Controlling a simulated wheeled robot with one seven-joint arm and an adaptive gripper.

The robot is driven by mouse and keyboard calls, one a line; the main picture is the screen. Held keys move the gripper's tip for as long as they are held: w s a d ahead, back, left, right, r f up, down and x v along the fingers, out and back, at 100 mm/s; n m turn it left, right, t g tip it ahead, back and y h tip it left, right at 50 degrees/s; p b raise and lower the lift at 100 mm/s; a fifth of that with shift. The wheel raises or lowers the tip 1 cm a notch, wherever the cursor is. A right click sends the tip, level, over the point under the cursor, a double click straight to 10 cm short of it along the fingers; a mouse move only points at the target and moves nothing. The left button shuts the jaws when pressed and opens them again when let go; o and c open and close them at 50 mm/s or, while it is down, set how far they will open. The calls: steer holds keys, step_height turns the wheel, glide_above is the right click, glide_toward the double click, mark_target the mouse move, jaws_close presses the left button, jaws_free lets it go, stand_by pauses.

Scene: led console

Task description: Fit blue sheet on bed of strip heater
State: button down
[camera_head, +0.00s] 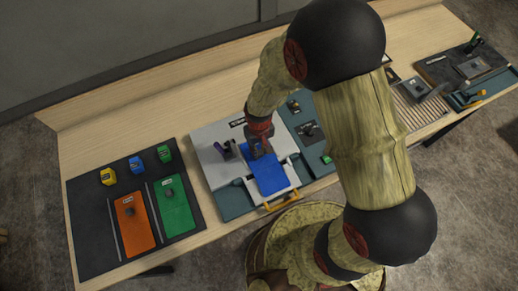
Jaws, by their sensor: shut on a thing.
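The blue sheet (268,178) lies over the middle of a light grey station on the bench, which appears to be the strip heater (208,147). My gripper (260,153) points down at the far end of the sheet and is shut on it, probably by a grip block like those on the other sheets. The gripper hides that end of the sheet and the bed under it. I cannot tell whether the sheet touches the bed or is just above it.
An orange sheet (134,229) and a green sheet (174,209) lie on a dark mat (86,214) at left, with yellow, blue and green blocks behind. A yellow handle (283,201) is at the station's front. My arm hides part of the bench right of it.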

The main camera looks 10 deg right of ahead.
steer(key=shift+f, duration=0.3)
stand_by(0.4)
steer(key=c, duration=1.6)
jaws_free()
step_height(320, 180, up, 12)
